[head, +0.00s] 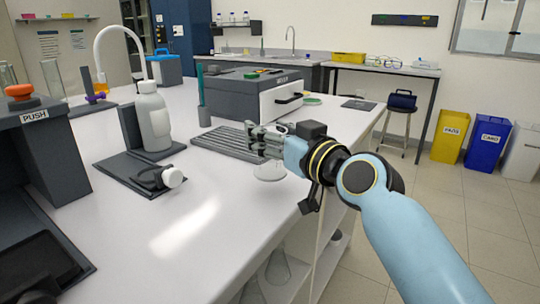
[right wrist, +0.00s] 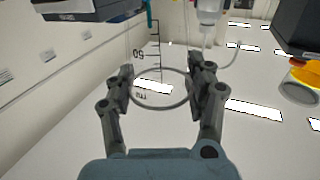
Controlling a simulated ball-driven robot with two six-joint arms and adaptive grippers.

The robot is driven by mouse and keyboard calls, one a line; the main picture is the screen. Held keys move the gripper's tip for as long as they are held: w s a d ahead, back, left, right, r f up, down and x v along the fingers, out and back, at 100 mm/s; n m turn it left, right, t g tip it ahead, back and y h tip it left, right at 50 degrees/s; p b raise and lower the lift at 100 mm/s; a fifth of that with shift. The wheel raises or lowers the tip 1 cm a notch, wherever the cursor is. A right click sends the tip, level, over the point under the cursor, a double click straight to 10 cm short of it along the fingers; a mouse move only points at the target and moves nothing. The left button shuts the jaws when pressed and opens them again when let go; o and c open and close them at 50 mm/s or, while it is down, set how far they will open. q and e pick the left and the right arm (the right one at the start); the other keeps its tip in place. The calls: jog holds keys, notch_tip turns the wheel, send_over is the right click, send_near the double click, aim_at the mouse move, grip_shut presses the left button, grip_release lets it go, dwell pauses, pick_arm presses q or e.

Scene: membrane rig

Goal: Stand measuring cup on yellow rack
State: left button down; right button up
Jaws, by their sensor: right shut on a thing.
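The measuring cup (head: 270,172) is clear glass and shows below my right gripper (head: 264,142) over the near right part of the white bench. In the right wrist view its round rim and dark scale marks (right wrist: 156,55) show between the two fingers of my right gripper (right wrist: 162,84). The fingers are shut on the cup from both sides. I cannot tell whether its base touches the bench. No yellow rack is clearly recognisable; a low yellow box (head: 348,58) stands far off on the back table. My left gripper is not in view.
A dark ribbed mat (head: 228,143) lies just behind the gripper, with a grey boxy device (head: 250,98) beyond. A white wash bottle (head: 153,118) and a dark plate (head: 125,172) stand to the left. The front bench top (head: 190,235) is clear.

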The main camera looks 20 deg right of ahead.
notch_tip(320, 180, down, 4)
jog(key=shift+f+b, duration=0.1)
jog(key=shift+b, duration=0.5)
jog(key=shift+f, duration=0.1)
jog(key=o, duration=1.4)
jog(key=shift+o, duration=0.2)
jog(key=shift+r, duration=0.2)
